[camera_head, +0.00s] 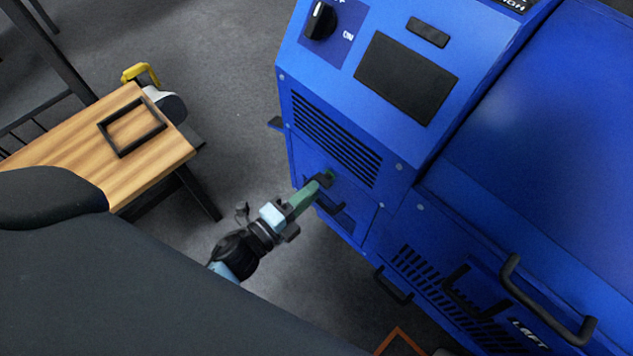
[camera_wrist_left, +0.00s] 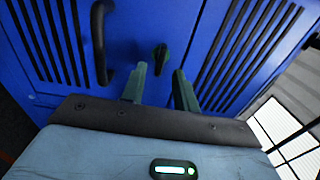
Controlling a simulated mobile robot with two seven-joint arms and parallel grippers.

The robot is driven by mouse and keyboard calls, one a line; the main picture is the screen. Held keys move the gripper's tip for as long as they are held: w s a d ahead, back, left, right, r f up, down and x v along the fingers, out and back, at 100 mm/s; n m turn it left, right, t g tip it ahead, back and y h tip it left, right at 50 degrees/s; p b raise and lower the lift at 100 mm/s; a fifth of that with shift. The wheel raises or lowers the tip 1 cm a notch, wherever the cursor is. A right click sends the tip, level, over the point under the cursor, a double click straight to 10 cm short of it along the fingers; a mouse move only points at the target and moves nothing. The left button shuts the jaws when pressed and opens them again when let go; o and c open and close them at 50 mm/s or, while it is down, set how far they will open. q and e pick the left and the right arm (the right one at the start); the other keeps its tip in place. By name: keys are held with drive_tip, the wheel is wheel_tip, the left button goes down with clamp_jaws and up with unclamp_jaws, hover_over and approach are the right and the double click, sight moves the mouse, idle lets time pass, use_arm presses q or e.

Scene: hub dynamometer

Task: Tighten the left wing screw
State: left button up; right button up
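A small dark green wing screw (camera_wrist_left: 161,57) sits on the blue panel in the left wrist view, with its wing roughly upright. In the head view a bit of green (camera_head: 330,173) shows at the same panel, partly hidden by my fingers. My left gripper (camera_wrist_left: 160,72) is open. Its two green fingers stand on either side of the line to the screw, and the screw shows between and just beyond their tips. I cannot tell whether they touch it. In the head view the left gripper (camera_head: 318,184) reaches the panel below the vent slats. My right gripper is not in view.
A black bar handle (camera_wrist_left: 102,42) stands out from the panel left of the screw. The blue machine (camera_head: 540,140) carries a knob (camera_head: 320,20), a dark screen (camera_head: 406,78) and another handle (camera_head: 545,305). A wooden table (camera_head: 75,150) with a black frame (camera_head: 132,126) stands at left.

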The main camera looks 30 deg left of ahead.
use_arm(q)
drive_tip(key=shift+p+v, duration=0.3)
drive_tip(key=shift+v, duration=1.85)
